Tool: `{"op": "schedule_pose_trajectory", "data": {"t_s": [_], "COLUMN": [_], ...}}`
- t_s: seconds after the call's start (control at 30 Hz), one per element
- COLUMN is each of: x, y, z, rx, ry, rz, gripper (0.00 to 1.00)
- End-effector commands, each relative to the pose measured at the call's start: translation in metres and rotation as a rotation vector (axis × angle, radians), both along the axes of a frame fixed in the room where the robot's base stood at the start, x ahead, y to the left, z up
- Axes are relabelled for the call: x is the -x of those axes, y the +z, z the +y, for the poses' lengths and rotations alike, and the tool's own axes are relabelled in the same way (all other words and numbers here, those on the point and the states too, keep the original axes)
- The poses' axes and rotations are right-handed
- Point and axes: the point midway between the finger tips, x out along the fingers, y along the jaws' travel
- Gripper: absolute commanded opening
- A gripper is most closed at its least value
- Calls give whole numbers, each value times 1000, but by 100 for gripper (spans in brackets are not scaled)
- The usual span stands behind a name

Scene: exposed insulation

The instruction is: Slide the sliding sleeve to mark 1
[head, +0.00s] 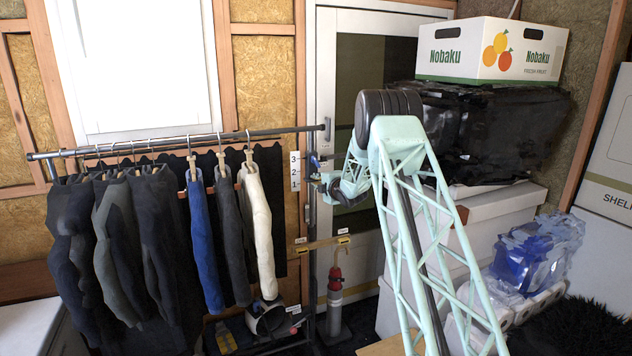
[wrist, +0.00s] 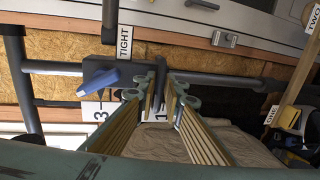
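The sliding sleeve (wrist: 138,68) is a dark grey block around the rack's grey post, with a blue lever (wrist: 98,82) and a "TIGHT" label (wrist: 125,42) on it. In the head view the blue lever (head: 314,161) shows near the upper part of the number plate (head: 295,170), between marks 3 and 2. In the head view my gripper (head: 325,180) is small and beside the post.
Trousers hang from the rack rail (head: 240,134) to the left. Two yellowish bars (head: 318,244) with small labels stick out below. A red and grey cylinder (head: 335,285) stands beneath. White boxes (head: 475,215), a black-wrapped bundle (head: 500,130) and a Nobaku carton (head: 492,50) fill the right.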

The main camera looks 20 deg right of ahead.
Motion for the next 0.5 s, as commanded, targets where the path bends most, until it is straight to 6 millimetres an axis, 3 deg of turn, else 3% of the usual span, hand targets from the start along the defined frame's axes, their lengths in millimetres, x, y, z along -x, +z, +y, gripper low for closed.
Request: {"op": "schedule_pose_trajectory", "data": {"t_s": [0.4,0.5], "x": [-3,-3], "y": [-1,-1], "z": [0,0], "rx": [0,0], "ry": [0,0], "rz": [0,0], "gripper": [10,1]}}
